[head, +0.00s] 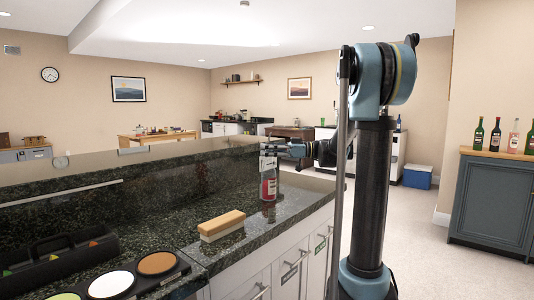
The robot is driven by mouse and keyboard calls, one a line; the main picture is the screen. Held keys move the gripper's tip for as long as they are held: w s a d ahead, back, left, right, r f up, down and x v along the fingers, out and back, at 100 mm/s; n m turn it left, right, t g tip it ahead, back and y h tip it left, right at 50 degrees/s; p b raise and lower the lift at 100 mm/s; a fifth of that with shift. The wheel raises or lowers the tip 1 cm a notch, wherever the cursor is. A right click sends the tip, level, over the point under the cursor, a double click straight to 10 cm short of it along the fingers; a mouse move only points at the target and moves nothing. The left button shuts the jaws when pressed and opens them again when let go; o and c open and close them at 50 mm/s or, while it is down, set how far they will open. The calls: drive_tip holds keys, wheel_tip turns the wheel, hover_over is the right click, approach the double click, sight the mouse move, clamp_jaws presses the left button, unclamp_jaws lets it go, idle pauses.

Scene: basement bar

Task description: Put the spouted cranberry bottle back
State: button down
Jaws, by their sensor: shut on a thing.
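A clear bottle with a red label or red contents (268,188) stands upright at the counter beside the raised dark ledge. Its top is partly hidden by my gripper (270,150), which reaches in from the right and is shut on its upper part. I cannot tell whether the bottle's base touches the dark stone counter (180,222) or hangs just above it. Any spout on it is too small to make out.
A wood-backed brush or block (221,225) lies nearer on the counter. A black caddy (60,258) and a tray of round white, brown and green dishes (112,284) are at front left. Several bottles (495,134) stand on a cabinet at right.

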drive_tip(key=c, duration=1.4)
unclamp_jaws()
drive_tip(key=shift+c, duration=0.2)
drive_tip(key=shift+d, duration=0.1)
